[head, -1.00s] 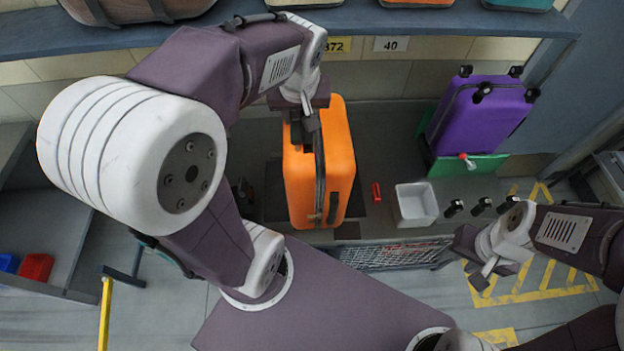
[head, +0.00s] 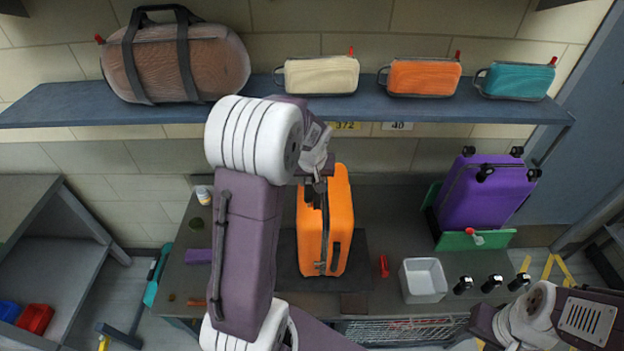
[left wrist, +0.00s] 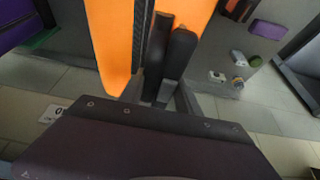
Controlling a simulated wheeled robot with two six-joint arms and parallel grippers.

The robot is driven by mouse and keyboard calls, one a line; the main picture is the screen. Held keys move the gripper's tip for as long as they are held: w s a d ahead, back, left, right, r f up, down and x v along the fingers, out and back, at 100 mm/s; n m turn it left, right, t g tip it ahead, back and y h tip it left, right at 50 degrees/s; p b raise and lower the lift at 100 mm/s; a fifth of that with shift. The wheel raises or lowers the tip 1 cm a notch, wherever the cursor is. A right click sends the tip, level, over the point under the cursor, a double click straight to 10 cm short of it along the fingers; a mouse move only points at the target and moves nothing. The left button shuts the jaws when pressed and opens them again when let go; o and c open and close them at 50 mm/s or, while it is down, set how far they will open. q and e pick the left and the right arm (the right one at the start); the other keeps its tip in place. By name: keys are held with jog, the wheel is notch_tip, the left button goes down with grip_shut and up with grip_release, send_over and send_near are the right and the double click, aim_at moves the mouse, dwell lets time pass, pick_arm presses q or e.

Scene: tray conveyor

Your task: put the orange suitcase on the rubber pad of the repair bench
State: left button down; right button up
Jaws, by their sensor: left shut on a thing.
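The orange suitcase (head: 340,222) stands upright over the black rubber pad (head: 286,262) on the grey repair bench (head: 384,205). I cannot tell whether its underside touches the pad. My left gripper (head: 315,195) is at the top of the suitcase, shut on its dark handle. The left wrist view shows the dark fingers (left wrist: 168,65) with the orange shell (left wrist: 110,45) on both sides of them. My right gripper (head: 490,325) is at the lower right, away from the suitcase, and its jaws are not clear.
A white bin (head: 424,280) and a red item (head: 384,266) lie right of the pad. A purple suitcase (head: 485,192) leans on a green stand (head: 470,241). A blue shelf (head: 225,111) with bags runs above the bench. Small items lie left of my left arm.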

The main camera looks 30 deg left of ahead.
pick_arm(q)
notch_tip(320, 180, down, 3)
jog(key=shift+d+r+p, duration=0.1)
jog(key=shift+p, duration=0.25)
jog(key=shift+w+f, duration=0.1)
jog(key=shift+f, duration=0.4)
jog(key=c, duration=0.9)
grip_release()
jog(key=shift+s+f, duration=0.1)
jog(key=shift+s, duration=0.15)
jog(key=shift+o, duration=0.2)
